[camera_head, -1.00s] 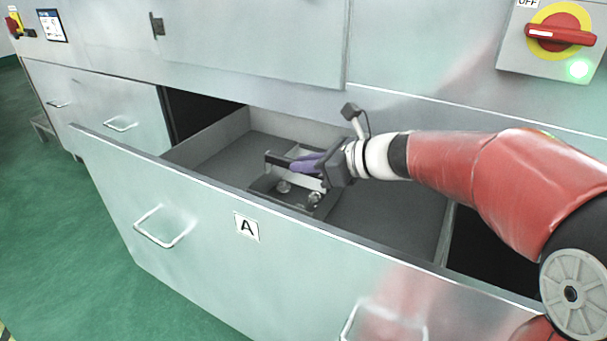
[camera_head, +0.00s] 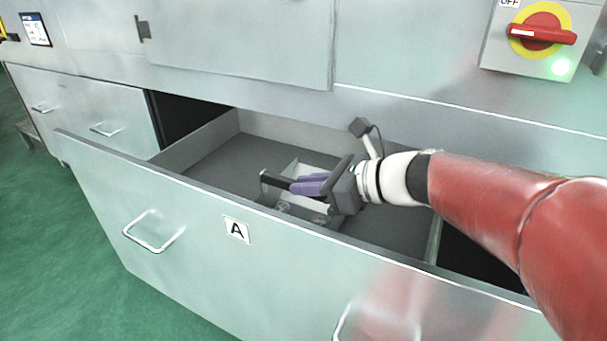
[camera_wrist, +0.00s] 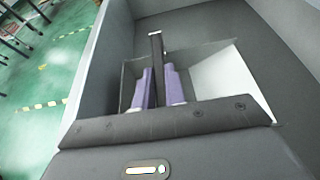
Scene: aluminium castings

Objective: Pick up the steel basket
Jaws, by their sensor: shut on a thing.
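The steel basket (camera_head: 312,167) is a small grey metal box with a bar-like handle (camera_head: 275,180), inside the open drawer marked A. It holds small shiny round parts (camera_head: 284,207). My gripper (camera_head: 296,187) reaches in from the right, its purple fingers shut on the handle. In the wrist view the fingers (camera_wrist: 158,86) sit on either side of the dark handle bar (camera_wrist: 156,52), with the basket's pale inner wall (camera_wrist: 222,82) to the right. My gripper hides part of the basket, and I cannot tell whether its underside touches the drawer floor.
The open drawer (camera_head: 185,215) has a tall front panel close to the basket and side walls around it. Its floor is bare left of the basket (camera_head: 215,165). A red and yellow switch (camera_head: 541,33) with a lit green lamp is at the upper right.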

